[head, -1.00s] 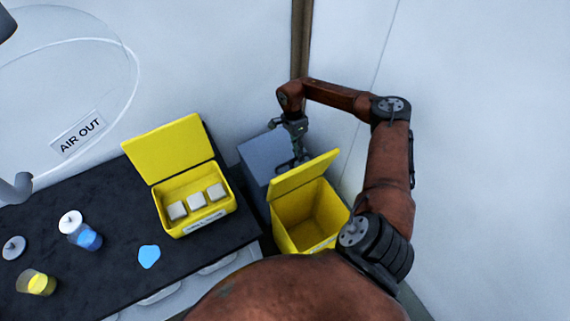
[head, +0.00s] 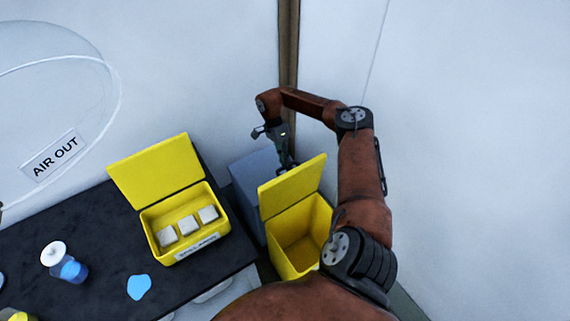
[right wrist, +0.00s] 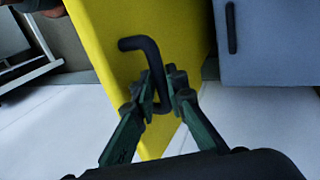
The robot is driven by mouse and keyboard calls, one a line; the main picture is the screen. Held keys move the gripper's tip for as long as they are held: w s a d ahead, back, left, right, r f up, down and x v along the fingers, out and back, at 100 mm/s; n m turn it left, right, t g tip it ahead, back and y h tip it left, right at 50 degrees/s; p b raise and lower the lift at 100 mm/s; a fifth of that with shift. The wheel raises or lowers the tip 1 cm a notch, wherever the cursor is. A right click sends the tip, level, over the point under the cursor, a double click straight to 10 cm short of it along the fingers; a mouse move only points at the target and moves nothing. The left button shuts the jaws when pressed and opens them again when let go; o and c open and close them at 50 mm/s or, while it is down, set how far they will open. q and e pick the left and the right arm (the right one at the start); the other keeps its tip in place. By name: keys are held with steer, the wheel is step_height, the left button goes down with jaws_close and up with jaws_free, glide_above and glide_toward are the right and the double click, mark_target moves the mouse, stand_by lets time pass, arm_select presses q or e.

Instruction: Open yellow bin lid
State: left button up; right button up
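The yellow bin (head: 293,262) stands on the floor right of the bench. Its lid (head: 292,187) is raised and leans steeply above the opening, so the empty-looking inside shows. My right gripper (head: 287,165) is behind the lid, its fingertips partly hidden by the lid's top edge. In the right wrist view, the yellow lid (right wrist: 135,65) carries a bent black handle (right wrist: 153,58). The right gripper (right wrist: 163,92) has its fingers closed around the lower part of this handle. My left gripper is not in view.
A grey cabinet (head: 252,175) stands behind and left of the bin. The black bench (head: 105,290) holds an open yellow box (head: 190,243) with pale blocks, a jar of blue liquid (head: 70,268) and a blue patch (head: 139,288). White walls close off the corner.

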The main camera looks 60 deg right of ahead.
steer(key=o, duration=0.3)
steer(key=shift+d+f, duration=0.1)
steer(key=shift+f, duration=0.2)
steer(key=shift+o, duration=0.7)
steer(key=shift+r, duration=0.25)
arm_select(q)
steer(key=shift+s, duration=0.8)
arm_select(e)
steer(key=v, duration=1.2)
